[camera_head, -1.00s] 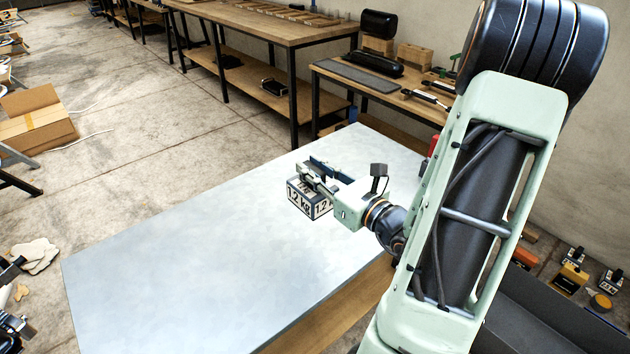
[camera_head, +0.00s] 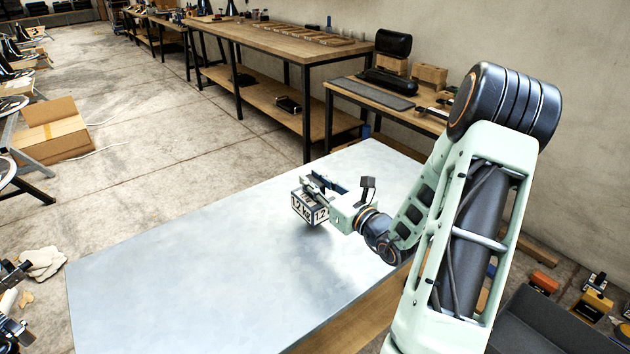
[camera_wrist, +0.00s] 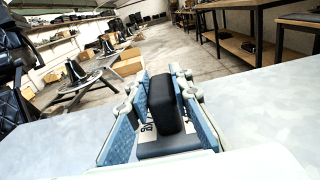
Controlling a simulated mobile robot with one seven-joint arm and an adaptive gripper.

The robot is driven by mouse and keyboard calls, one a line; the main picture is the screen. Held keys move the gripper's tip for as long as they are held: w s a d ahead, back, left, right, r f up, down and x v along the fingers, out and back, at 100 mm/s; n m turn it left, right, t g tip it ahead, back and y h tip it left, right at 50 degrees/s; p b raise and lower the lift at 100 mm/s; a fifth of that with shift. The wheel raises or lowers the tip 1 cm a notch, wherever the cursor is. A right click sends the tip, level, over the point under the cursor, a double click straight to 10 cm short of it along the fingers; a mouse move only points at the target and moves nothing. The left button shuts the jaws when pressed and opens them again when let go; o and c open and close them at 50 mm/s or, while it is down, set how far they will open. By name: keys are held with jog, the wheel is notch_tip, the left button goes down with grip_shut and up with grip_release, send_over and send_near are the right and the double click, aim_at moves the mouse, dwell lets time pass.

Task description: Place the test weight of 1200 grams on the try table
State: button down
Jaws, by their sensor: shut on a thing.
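The test weight (camera_head: 306,209) is a dark block with white faces marked 1.2 kg. My gripper (camera_head: 322,187) is shut on it by its dark upper grip. In the wrist view the weight's black grip (camera_wrist: 164,104) stands between the two blue finger pads of my gripper (camera_wrist: 160,115). The try table (camera_head: 215,275) is a wide pale grey top under the gripper. The weight is over this top, toward its far right part. A dark shading lies on the top below the arm. I cannot tell whether the weight's underside touches the top.
Behind stand a long wooden workbench (camera_head: 290,45) and a smaller bench (camera_head: 400,100) with black cases. A cardboard box (camera_head: 52,130) is on the floor at left. Several small weights (camera_head: 593,303) lie at the lower right. The grey top is otherwise bare.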

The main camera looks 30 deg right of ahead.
jog(key=f+b, duration=0.1)
jog(key=f, duration=0.2)
jog(key=shift+w+f, duration=0.15)
jog(key=shift+w, duration=0.05)
jog(key=c, duration=1.7)
grip_release()
jog(key=shift+f, duration=0.1)
jog(key=shift+c, duration=0.2)
jog(key=shift+s, duration=0.1)
jog(key=s+d+p, duration=0.1)
jog(key=s+d, duration=0.1)
jog(key=s, duration=0.9)
jog(key=shift+s+d, duration=0.2)
jog(key=shift+s, duration=0.2)
